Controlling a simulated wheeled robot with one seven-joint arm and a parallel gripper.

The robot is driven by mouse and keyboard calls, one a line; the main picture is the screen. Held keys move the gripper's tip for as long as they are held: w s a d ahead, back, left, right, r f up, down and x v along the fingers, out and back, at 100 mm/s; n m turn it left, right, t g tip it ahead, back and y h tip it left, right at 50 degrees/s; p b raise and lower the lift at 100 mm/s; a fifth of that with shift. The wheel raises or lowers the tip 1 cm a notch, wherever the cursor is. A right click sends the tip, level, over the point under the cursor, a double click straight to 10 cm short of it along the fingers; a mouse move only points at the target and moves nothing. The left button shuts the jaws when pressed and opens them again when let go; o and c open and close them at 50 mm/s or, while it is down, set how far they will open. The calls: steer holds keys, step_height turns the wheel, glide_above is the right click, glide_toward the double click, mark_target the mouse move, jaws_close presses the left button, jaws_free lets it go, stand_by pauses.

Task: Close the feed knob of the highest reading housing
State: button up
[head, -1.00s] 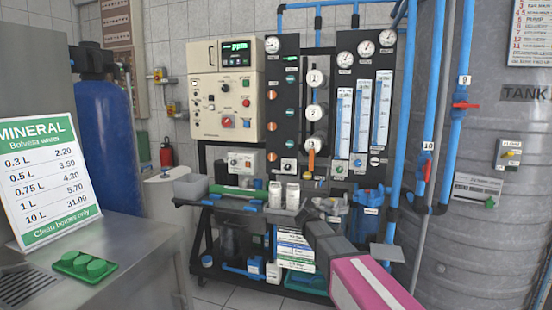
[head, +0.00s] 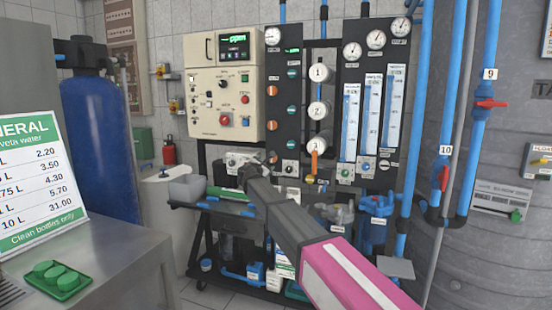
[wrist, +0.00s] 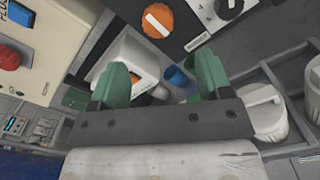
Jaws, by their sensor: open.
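I cannot read which housing is highest. In the wrist view my gripper (wrist: 165,78) has its two green fingers apart, with nothing held. An orange knob (wrist: 158,19) and a black-and-white selector knob (wrist: 228,8) lie beyond the fingers. In the head view the fingertips are hard to make out.
A cream control box (head: 222,105) with a red button is left of the panel. Flowmeters (head: 370,112) and blue pipes stand right. A grey bin (head: 186,188) and white-capped containers (wrist: 265,118) sit below. A metal counter with a price sign (head: 40,180) is front left.

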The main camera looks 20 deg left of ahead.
steer(key=w, duration=1.1)
steer(key=shift+d+r, duration=0.1)
steer(key=shift+d, duration=0.25)
steer(key=c, duration=0.9)
